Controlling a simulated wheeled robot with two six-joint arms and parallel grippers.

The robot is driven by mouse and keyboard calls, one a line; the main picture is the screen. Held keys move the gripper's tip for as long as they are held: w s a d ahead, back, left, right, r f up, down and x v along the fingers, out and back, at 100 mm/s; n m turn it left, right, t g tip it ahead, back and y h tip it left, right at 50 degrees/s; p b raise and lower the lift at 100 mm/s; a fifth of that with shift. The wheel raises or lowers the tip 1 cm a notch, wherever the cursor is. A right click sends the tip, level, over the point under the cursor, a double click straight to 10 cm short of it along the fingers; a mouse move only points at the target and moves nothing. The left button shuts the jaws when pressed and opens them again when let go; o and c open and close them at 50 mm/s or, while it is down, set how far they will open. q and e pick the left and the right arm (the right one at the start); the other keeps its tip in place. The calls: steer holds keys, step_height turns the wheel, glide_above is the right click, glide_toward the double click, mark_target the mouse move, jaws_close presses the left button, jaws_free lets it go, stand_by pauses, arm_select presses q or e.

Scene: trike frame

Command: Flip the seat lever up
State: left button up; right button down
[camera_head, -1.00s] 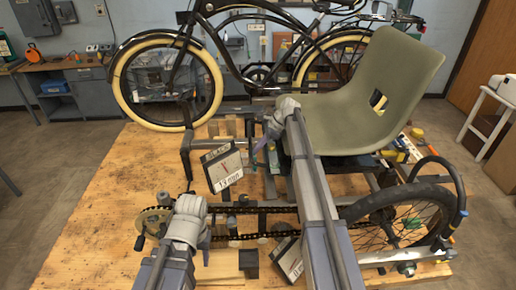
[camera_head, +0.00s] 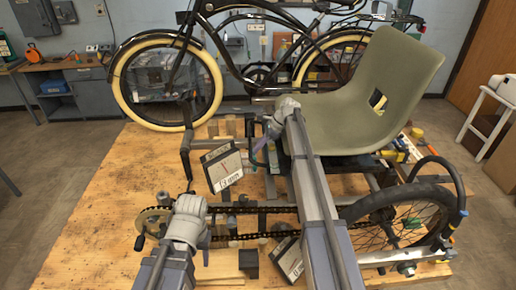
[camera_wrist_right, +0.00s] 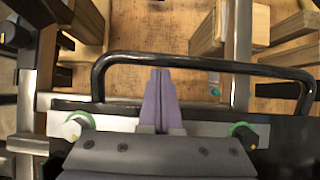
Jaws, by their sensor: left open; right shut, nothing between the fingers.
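The seat lever (camera_wrist_right: 215,65) is a black U-shaped bar that spans the right wrist view, its arms bending down at both sides. My right gripper (camera_wrist_right: 163,74) is shut and empty, its purple fingertips overlapping the middle of the bar in that view. I cannot tell whether they touch it. In the head view my right gripper (camera_head: 261,151) is by the front left of the grey-green seat (camera_head: 345,100), where the lever is hard to make out. My left gripper (camera_head: 204,244) is open above the front of the bench, near the chain.
The trike frame lies on a wooden workbench (camera_head: 105,215). A chain (camera_head: 270,210) runs from the chainring (camera_head: 152,222) to the rear wheel (camera_head: 405,222). Two marked plates (camera_head: 222,168) (camera_head: 289,260) stand close to my arms. The bench's left side is clear.

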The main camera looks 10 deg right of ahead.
stand_by(0.3)
steer(key=p+v, duration=0.7)
steer(key=v, duration=0.2)
steer(key=shift+a+r+p, duration=0.1)
steer(key=shift+r+p, duration=0.05)
steer(key=shift+p, duration=0.25)
steer(key=shift+s+d+r+p, duration=0.1)
steer(key=shift+d+r+p, duration=0.2)
steer(key=shift+d, duration=0.05)
steer(key=shift+f, duration=0.1)
steer(key=shift+a, duration=0.1)
